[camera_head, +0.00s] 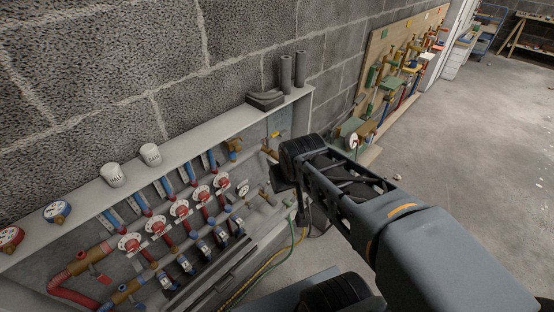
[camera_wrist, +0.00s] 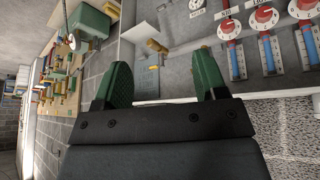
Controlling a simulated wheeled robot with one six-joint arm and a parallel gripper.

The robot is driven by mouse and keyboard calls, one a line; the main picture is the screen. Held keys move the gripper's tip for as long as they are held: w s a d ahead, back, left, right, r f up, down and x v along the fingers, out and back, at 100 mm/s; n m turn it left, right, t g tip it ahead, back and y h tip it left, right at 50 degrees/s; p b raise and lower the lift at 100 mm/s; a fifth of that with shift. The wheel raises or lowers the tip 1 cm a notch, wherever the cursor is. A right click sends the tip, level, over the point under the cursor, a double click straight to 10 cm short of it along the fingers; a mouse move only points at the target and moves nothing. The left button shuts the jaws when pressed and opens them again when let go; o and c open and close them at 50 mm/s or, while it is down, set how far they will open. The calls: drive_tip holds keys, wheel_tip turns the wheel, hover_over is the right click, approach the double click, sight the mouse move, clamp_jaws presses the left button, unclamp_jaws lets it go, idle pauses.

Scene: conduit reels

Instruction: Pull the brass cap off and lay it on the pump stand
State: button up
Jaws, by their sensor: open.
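My gripper (camera_wrist: 162,66) shows in the wrist view with its two green fingers wide apart and nothing between them. Beyond the gap is the cabinet's grey back panel, with a brass fitting (camera_wrist: 157,46) that looks like the brass cap and a small yellow part below it. In the head view a brass piece (camera_head: 269,151) sits at the cabinet's right end, just left of my arm; I cannot tell for sure that it is the cap. A green box (camera_head: 352,126) with a gauge, possibly on the pump stand, is beyond my arm; it also shows in the wrist view (camera_wrist: 88,21). The fingertips are hidden in the head view.
The open manifold cabinet (camera_head: 120,190) holds red and blue pipes, white-and-red dials and valves. Two white cups (camera_head: 111,174), two gauges (camera_head: 57,211) and dark tubes stand on its top. A tool board (camera_head: 400,55) hangs on the block wall. Hoses lie below; floor at right is clear.

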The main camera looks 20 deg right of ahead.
drive_tip(key=w+d+f+n+t+b, duration=0.1)
drive_tip(key=w+d+f+t+b, duration=0.4)
drive_tip(key=w, duration=0.4)
drive_tip(key=w+d+f+n+t+b, duration=0.1)
drive_tip(key=w+d+f+t+b, duration=0.35)
drive_tip(key=w, duration=0.55)
drive_tip(key=n+t+y+b, duration=0.25)
drive_tip(key=y+b, duration=0.25)
drive_tip(key=y, duration=0.4)
approach(278, 156)
drive_tip(key=shift+w+d+f+n+g, duration=0.15)
drive_tip(key=shift+w+f+n+g, duration=0.05)
drive_tip(key=shift+w+n+g, duration=0.3)
drive_tip(key=shift+h, duration=0.3)
drive_tip(key=shift+b+x, duration=0.45)
drive_tip(key=shift+x, duration=4.1)
drive_tip(key=shift+c, duration=0.4)
